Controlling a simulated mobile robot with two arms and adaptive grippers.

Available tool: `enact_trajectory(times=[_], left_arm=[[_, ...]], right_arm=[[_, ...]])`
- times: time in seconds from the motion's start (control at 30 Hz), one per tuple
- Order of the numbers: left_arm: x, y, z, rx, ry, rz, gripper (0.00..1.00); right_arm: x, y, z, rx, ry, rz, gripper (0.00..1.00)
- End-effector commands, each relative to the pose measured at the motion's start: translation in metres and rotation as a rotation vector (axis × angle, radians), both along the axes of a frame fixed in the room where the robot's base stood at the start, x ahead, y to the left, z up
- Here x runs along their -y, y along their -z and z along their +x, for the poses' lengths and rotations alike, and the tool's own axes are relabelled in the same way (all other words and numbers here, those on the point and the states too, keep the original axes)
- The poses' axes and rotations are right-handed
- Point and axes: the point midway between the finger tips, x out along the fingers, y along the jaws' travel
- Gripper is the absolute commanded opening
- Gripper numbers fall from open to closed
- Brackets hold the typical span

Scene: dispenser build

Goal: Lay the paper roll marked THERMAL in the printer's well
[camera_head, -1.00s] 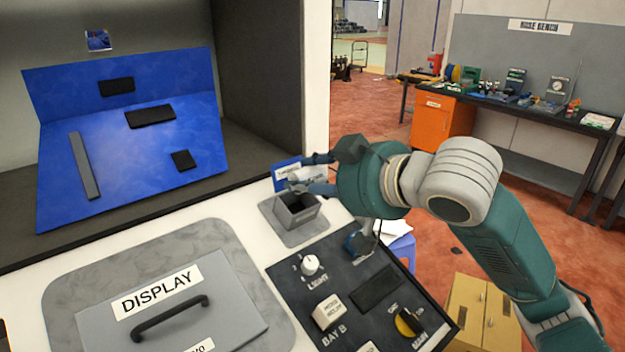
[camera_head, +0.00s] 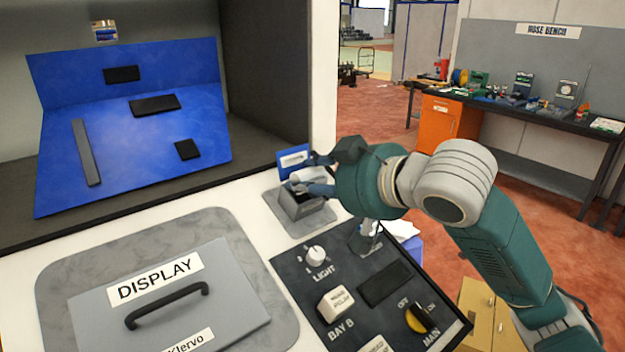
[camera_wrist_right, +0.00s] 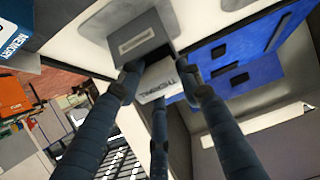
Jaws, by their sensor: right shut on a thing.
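The white paper roll (camera_head: 306,175) is held by my right gripper (camera_head: 314,173) just over the printer's grey square well (camera_head: 302,208). In the right wrist view the roll (camera_wrist_right: 157,82) shows its THERMAL marking between my dark fingers (camera_wrist_right: 160,88). The well's grey housing (camera_wrist_right: 133,32) lies just beyond the roll there. The fingers and the roll cover part of the well's opening, so I cannot tell whether the roll touches its walls. My left gripper is not in view.
A blue sign (camera_head: 291,159) stands close behind the well. A black control panel (camera_head: 375,285) with knobs lies in front of it. A grey DISPLAY lid (camera_head: 170,300) with a handle is at the left. A blue-lined recess (camera_head: 130,150) is behind.

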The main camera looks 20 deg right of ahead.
Motion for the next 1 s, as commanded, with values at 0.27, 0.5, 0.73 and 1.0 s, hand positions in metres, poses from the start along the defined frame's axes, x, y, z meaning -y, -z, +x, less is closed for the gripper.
enact_trajectory(times=[0.27, 0.5, 0.73, 1.0], left_arm=[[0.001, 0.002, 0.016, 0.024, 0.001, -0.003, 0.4], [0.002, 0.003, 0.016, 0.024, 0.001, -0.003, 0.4], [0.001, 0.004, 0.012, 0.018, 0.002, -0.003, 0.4], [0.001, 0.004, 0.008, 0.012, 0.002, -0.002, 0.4]], right_arm=[[-0.003, 0.019, 0.0, -0.031, -0.006, -0.004, 0.1], [-0.003, 0.024, 0.002, -0.034, -0.004, -0.004, 0.1], [-0.004, 0.026, 0.003, -0.034, -0.004, -0.003, 0.1], [-0.004, 0.026, 0.003, -0.034, -0.004, -0.003, 0.58]])
